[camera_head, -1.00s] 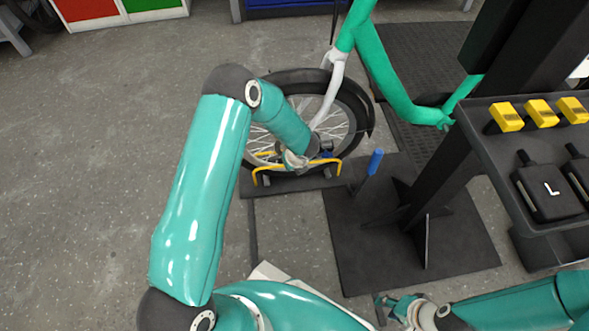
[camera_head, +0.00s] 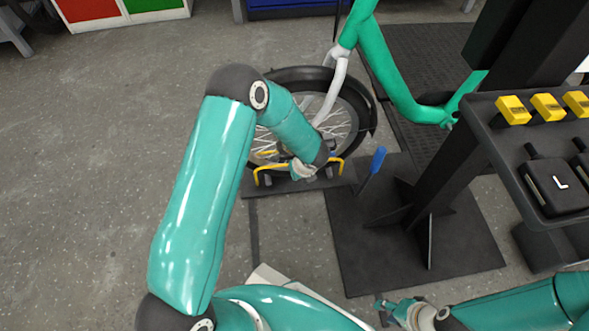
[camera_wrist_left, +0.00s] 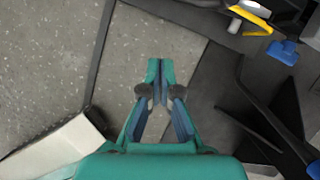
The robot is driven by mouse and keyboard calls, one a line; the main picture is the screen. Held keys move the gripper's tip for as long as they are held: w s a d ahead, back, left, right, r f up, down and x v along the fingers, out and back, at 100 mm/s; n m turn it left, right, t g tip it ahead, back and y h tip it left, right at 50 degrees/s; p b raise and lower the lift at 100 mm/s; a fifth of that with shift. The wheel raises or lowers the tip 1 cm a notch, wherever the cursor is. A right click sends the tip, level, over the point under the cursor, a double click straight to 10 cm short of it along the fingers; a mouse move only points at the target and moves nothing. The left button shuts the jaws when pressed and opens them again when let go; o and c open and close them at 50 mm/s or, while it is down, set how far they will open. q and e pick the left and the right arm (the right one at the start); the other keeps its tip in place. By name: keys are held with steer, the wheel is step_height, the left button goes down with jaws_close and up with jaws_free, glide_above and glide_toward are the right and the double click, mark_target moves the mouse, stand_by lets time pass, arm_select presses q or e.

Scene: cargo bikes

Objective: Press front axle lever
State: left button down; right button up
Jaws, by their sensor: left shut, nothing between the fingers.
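The bike's front wheel (camera_head: 354,100), with a black tyre and fender, stands in a low rack with yellow hoops (camera_head: 342,166). My left arm crosses in front of the hub, so the axle and any lever on it are hidden in the head view. A blue-handled upright lever (camera_head: 378,158) stands to the right of the rack; a blue piece (camera_wrist_left: 284,52) shows at the upper right of the left wrist view. My left gripper (camera_wrist_left: 160,70) is shut and empty, over bare floor, apart from the blue piece. My right gripper (camera_head: 383,303) is low in the head view; its jaw opening is unclear.
A black stand plate (camera_head: 345,245) with a dark post (camera_head: 455,165) is to the right of the wheel. A dark tray (camera_head: 530,165) with yellow blocks (camera_head: 513,110) juts in at the right. The floor at left is clear.

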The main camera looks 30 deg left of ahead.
arm_select(q)
steer(key=a+p+v, duration=0.1)
steer(key=p+v, duration=0.1)
steer(key=v, duration=0.7)
steer(key=shift+s+r+p, duration=0.25)
steer(key=shift+s+p, duration=0.05)
steer(key=shift+p, duration=0.05)
arm_select(e)
step_height(320, 180, up, 4)
steer(key=shift+w+a, duration=0.1)
steer(key=shift+w, duration=0.05)
